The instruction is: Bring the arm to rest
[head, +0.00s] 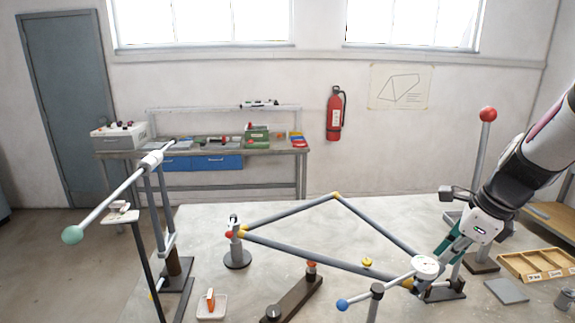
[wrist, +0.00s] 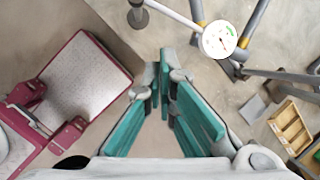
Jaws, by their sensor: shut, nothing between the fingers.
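My gripper (head: 443,250) is at the right of the head view, pointing down and left above the table, close to a white round dial (head: 425,266). In the wrist view the teal fingers of my gripper (wrist: 164,62) come together at the tips with nothing between them. The dial also shows in the wrist view (wrist: 219,40), beyond the fingertips and to the right. I cannot tell from the head view how far the fingers stand from the dial.
A grey tube frame (head: 310,256) with yellow joints spans the table (head: 420,215). A red-balled post (head: 484,150) stands close to my arm. A wooden compartment tray (head: 530,265) lies at right. A green-tipped rod (head: 115,197) sticks out at left.

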